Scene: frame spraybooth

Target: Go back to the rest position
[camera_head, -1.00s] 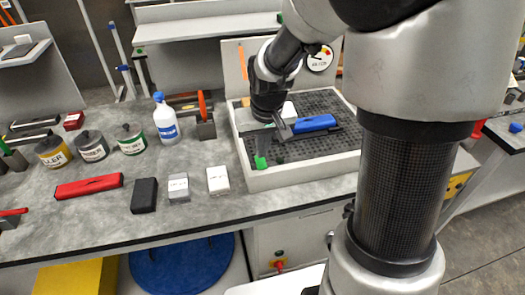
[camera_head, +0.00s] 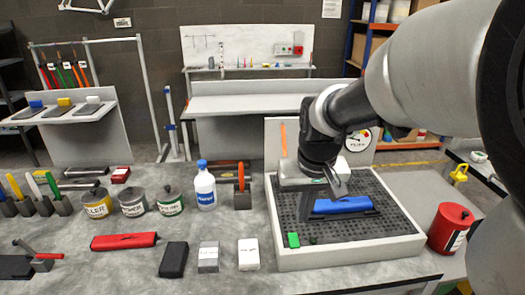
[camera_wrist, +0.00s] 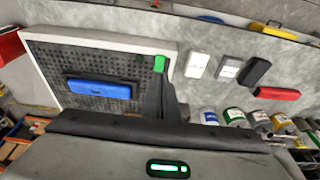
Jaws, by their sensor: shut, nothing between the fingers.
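My gripper (camera_head: 318,203) hangs over the white-rimmed tray (camera_head: 350,258) with the dark perforated floor, at the right of the bench. Its fingers are together with nothing between them. A blue block (camera_head: 342,205) lies in the tray, just right of the fingers in the head view; the wrist view also shows it (camera_wrist: 100,89), apart from the fingers. A small green piece (camera_head: 293,240) shows near the tray's front left corner and close to the fingertips in the wrist view (camera_wrist: 159,64). I cannot tell whether it touches them.
Left of the tray stand a white bottle (camera_head: 205,186), several labelled cans (camera_head: 133,203), a red block (camera_head: 124,241) and black, grey and white blocks (camera_head: 174,259) in front. A red canister (camera_head: 450,229) stands right of the tray. A gauge panel (camera_head: 275,140) rises behind it.

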